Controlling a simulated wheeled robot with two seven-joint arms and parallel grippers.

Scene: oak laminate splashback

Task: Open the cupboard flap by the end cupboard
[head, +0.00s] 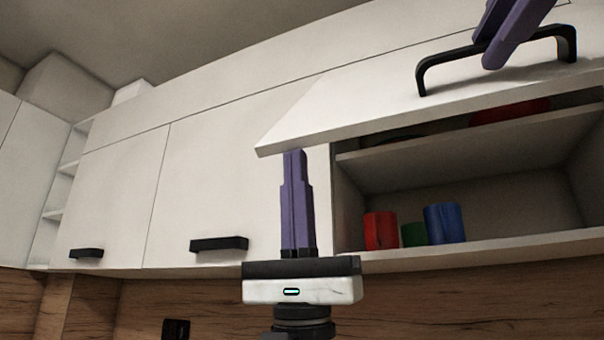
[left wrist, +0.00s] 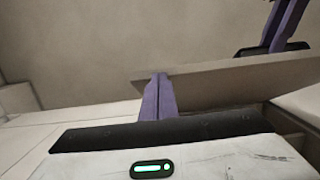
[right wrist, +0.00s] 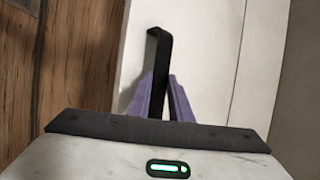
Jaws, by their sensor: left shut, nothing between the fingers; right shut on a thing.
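The cupboard flap (head: 340,105) is a white panel at the upper right of the head view. It is tilted up and out, with the shelves under it showing. Its black bar handle (head: 445,56) is on its face. My right gripper (head: 492,54) is shut on this handle; the right wrist view shows the handle (right wrist: 160,50) between the purple fingers. My left gripper (head: 293,154) points up, shut and empty, with its fingertips at the flap's lower left edge. The left wrist view shows the tips by the flap (left wrist: 230,84); whether they touch it is unclear.
Inside the open cupboard, a red cup (head: 380,231), a green cup (head: 414,235) and a blue cup (head: 444,224) stand on the bottom shelf (head: 480,244). A red item (head: 510,111) is on the upper shelf. Closed white doors (head: 215,170) with black handles are to the left.

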